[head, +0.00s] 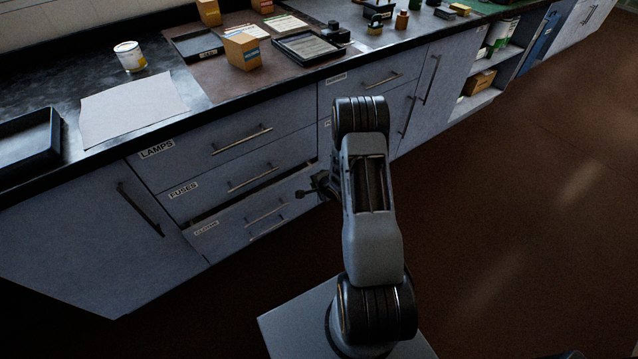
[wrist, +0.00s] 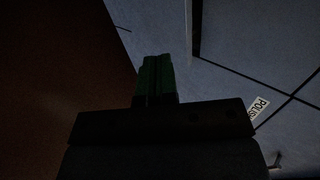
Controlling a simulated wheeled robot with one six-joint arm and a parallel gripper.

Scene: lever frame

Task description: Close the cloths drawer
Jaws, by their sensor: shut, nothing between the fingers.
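The cloths drawer (head: 235,232) is the bottom drawer of the left stack in the head view, under the drawer labelled FUSES. Its front stands slightly out, with a dark gap along its top edge. Its small label is blurred, and a bar handle (head: 266,213) runs across its front. My gripper (head: 303,193) is near the drawer's right end, apart from the handle; whether it touches the front I cannot tell. In the wrist view my gripper's green fingers (wrist: 155,75) are together and empty, facing the grey cabinet fronts.
The lamps drawer (head: 240,145) and fuses drawer (head: 240,178) above are flush. A cupboard door (head: 115,235) with a bar handle is on the left. Boxes and trays lie on the dark worktop. The brown floor (head: 510,220) at right is clear. A POLISH label (wrist: 258,108) shows in the wrist view.

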